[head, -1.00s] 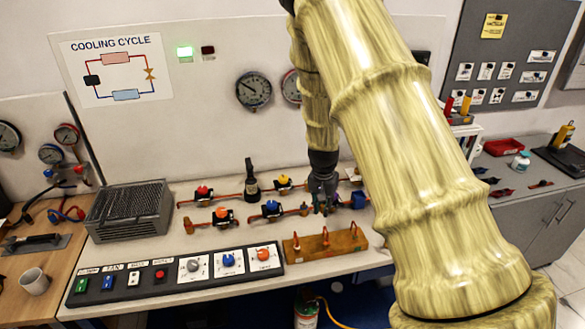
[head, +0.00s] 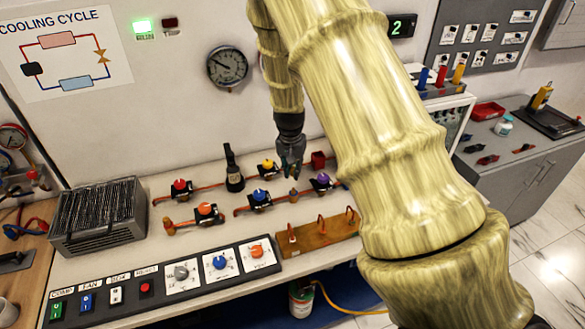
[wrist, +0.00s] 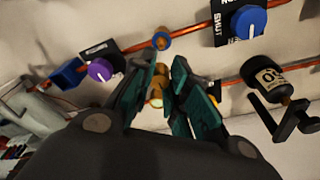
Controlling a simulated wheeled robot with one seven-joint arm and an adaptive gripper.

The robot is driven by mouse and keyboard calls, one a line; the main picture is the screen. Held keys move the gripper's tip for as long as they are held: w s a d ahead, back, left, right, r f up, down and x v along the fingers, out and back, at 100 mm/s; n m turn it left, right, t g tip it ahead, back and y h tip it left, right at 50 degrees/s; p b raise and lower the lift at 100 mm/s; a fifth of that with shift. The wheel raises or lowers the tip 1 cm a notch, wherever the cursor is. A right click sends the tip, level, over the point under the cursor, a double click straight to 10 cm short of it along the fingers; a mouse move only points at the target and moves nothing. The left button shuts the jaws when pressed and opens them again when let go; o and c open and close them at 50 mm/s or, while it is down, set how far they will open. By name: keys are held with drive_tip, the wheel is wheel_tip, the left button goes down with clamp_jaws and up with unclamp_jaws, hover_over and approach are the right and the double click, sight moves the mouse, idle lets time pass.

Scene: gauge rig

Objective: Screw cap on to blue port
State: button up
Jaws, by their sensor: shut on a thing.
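My gripper (wrist: 166,78) is shut on a small brass cap (wrist: 156,93) in the wrist view. Its green-padded fingers partly hide the cap. The blue port (wrist: 162,40) is a small brass fitting with a blue ring on the copper pipe, just beyond the fingertips and apart from the cap. In the head view my gripper (head: 291,172) hangs above and behind the port (head: 294,192), which sits between the blue-knobbed valve (head: 259,198) and the purple-knobbed valve (head: 322,182). The cap is too small to make out there.
A blue block (wrist: 68,75) is at left. In the head view a wooden rack (head: 315,234) with red hooks and a control panel (head: 160,275) lie in front.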

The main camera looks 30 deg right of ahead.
sight(293, 189)
drive_tip(key=shift+s, duration=0.1)
drive_tip(key=shift+s+f+b, duration=0.2)
drive_tip(key=shift+f+b, duration=0.2)
drive_tip(key=shift+f, duration=0.1)
drive_tip(key=shift+w+f, duration=0.2)
drive_tip(key=shift+f, duration=0.6)
drive_tip(key=shift+s+f+b, duration=0.15)
drive_tip(key=shift+f+b, duration=0.5)
drive_tip(key=shift+f, duration=0.6)
drive_tip(key=shift+f+b, duration=0.35)
drive_tip(key=shift+f, duration=0.9)
idle(1.2)
